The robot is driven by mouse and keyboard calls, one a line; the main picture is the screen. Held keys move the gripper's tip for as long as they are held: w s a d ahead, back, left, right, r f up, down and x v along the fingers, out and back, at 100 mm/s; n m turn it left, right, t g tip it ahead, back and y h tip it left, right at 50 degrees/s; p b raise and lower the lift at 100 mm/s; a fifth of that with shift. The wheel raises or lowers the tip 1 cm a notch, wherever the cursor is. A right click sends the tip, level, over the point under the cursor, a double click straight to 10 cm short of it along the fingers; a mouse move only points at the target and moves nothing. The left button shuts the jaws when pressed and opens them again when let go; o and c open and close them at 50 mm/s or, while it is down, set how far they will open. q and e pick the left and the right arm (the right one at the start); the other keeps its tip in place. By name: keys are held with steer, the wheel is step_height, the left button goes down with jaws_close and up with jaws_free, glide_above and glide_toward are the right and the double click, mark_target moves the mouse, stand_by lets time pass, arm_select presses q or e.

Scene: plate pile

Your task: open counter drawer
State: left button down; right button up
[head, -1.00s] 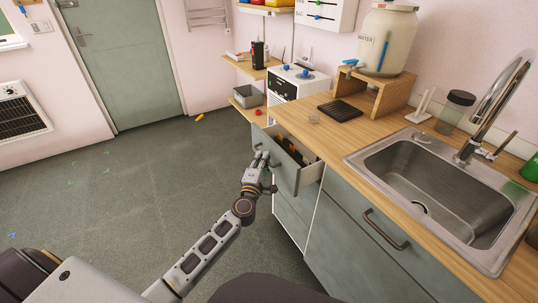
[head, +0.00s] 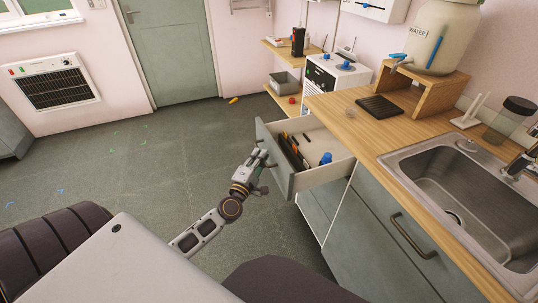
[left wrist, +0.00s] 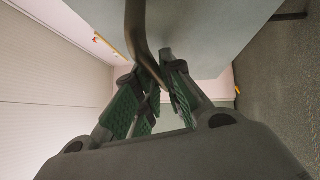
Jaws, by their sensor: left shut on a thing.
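The counter drawer (head: 325,178) stands well out from the counter in the head view. Its inside shows, with dark and orange-handled tools (head: 293,150) along the left and a small blue item (head: 326,158) near the front right. My left gripper (head: 262,158) is at the drawer's front and is shut on the drawer handle. In the left wrist view, the dark curved handle (left wrist: 138,35) runs down between the green-padded fingers (left wrist: 152,88). The fingers hide part of the handle. My right gripper is not in view.
The wooden counter (head: 352,128) bears a sink (head: 470,190), a black tray (head: 380,107) and a water jar (head: 430,35) on a stand. A closed cabinet door (head: 385,235) is right of the drawer. The floor (head: 120,165) to the left is mostly clear.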

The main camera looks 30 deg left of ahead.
arm_select(q)
steer(key=shift+s+a+f, duration=0.1)
steer(key=shift+s+a, duration=0.4)
steer(key=shift+s, duration=0.25)
steer(key=c, duration=1.5)
jaws_free()
steer(key=shift+s+d+f, duration=0.25)
steer(key=shift+s, duration=1.7)
steer(key=shift+s+d+f, duration=0.25)
steer(key=shift+s, duration=1.7)
steer(key=shift+s+d+f, duration=0.25)
steer(key=shift+s, duration=1.7)
